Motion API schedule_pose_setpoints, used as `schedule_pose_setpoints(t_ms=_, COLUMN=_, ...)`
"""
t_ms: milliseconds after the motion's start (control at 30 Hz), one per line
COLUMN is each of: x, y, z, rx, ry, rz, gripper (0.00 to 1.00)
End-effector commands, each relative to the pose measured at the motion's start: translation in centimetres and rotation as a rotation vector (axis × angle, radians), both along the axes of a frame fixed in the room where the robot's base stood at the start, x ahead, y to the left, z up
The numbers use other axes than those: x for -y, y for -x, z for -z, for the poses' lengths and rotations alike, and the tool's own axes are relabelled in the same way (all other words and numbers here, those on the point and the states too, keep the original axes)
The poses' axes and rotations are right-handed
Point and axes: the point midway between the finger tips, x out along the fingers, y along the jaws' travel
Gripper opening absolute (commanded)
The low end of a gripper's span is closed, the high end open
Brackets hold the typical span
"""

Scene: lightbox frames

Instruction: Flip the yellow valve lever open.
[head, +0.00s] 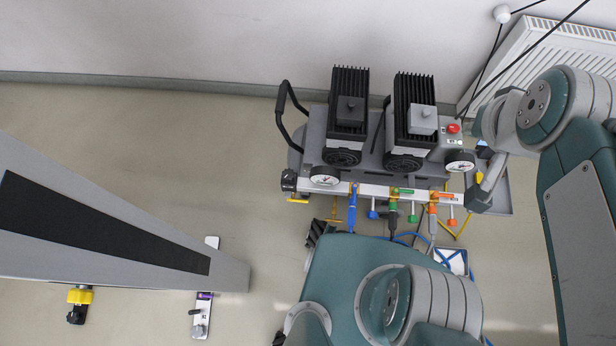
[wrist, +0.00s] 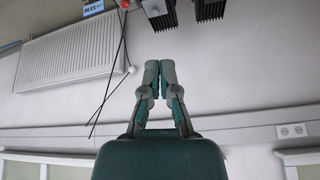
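In the head view a yellow lever (head: 298,201) lies roughly level at the left end of the valve bar, below a black fitting. The bar (head: 372,189) also carries a blue lever (head: 352,209), a green lever (head: 393,212) and an orange lever (head: 432,213). My gripper (head: 479,200) is at the right end of the bar, far to the right of the yellow lever; whether it touches the bar is unclear. In the wrist view my gripper (wrist: 160,68) has its fingertips together with nothing visible held between them. The yellow lever is out of that view.
Two black finned pumps (head: 347,110) with gauges (head: 325,176) stand on the cart behind the bar. A black handle (head: 290,108) rises at its left. A white radiator (head: 540,62) is at the wall. A grey beam (head: 120,215) crosses the left.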

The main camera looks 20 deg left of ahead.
Motion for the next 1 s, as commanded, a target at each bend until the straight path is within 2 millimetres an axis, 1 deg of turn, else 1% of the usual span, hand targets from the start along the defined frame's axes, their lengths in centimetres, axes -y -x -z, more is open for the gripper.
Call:
schedule_pose_setpoints(t_ms=33, x=-0.5, y=-0.7, z=0.4, rx=-0.010, ry=-0.016, rz=0.007, gripper=0.00)
schedule_pose_setpoints(t_ms=200, x=-2.2, y=-2.9, z=1.4, rx=-0.029, ry=-0.077, rz=0.047, gripper=0.00)
schedule_pose_setpoints(t_ms=467, x=-5.0, y=-6.0, z=3.4, rx=-0.063, ry=-0.161, rz=0.115, gripper=0.00)
schedule_pose_setpoints(t_ms=767, x=-8.5, y=-9.0, z=6.4, rx=-0.110, ry=-0.247, rz=0.200, gripper=0.00)
schedule_pose_setpoints(t_ms=1000, x=-11.6, y=-11.0, z=9.3, rx=-0.152, ry=-0.305, rz=0.278, gripper=0.00)
